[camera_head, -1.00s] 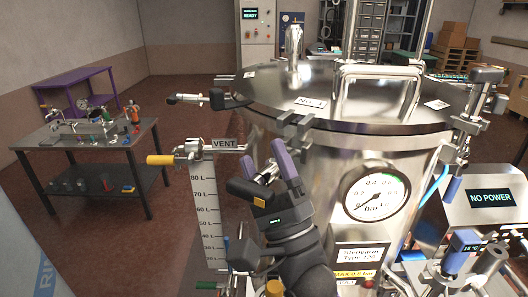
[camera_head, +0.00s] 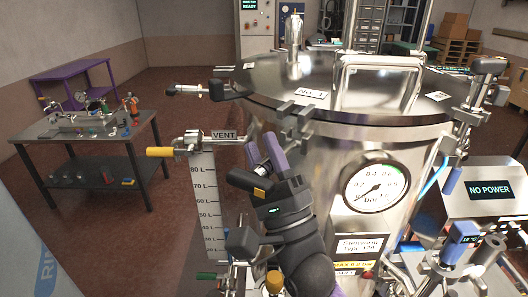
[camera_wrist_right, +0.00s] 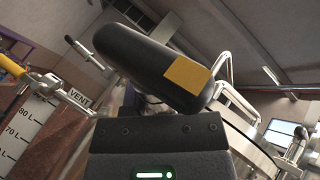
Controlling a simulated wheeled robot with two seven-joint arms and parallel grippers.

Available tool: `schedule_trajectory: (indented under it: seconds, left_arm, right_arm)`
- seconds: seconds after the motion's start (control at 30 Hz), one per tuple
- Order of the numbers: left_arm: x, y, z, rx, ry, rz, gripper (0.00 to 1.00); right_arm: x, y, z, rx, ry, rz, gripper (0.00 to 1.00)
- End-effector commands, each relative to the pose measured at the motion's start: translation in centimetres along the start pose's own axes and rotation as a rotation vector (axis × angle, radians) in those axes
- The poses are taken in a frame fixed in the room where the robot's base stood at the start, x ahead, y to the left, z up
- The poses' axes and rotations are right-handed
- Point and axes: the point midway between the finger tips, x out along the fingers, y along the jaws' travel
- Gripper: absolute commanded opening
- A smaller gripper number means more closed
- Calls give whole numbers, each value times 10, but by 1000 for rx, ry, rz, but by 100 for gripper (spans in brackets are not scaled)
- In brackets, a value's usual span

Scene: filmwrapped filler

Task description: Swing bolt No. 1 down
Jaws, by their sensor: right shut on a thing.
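The bolt marked No. 1 belongs by the "No. 1" label (camera_head: 311,93) on the lid's front rim, above a metal bracket (camera_head: 296,113). My right gripper (camera_head: 264,152), with purple fingers, is in front of the vessel just below and left of that bracket. It is shut on swing bolt No. 1, whose black handle (camera_head: 242,181) with a yellow patch lies across the hand. The handle fills the upper middle of the right wrist view (camera_wrist_right: 130,60). The fingers hide the bolt's shaft, and its contact with the bracket cannot be made out. My left gripper is not in view.
A yellow-handled VENT valve (camera_head: 160,152) and a litre scale (camera_head: 200,185) stand left of the gripper. The pressure gauge (camera_head: 375,187) is close on its right. Another black-ended bolt (camera_head: 216,90) sticks out left of the lid. A side table (camera_head: 90,140) is farther left.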

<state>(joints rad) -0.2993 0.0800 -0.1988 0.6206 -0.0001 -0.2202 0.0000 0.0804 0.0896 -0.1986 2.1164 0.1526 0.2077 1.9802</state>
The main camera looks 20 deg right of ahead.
Motion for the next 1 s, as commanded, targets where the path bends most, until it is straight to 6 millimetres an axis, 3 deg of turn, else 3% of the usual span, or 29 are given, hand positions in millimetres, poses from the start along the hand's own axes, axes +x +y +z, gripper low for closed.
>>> schedule_trajectory:
  seconds: [0.87,1.0]
  left_arm:
    - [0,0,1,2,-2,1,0]
    - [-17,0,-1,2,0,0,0]
  right_arm:
    - [0,0,0,0,0,0,0]
    - [7,-6,2,30,37,8,0]
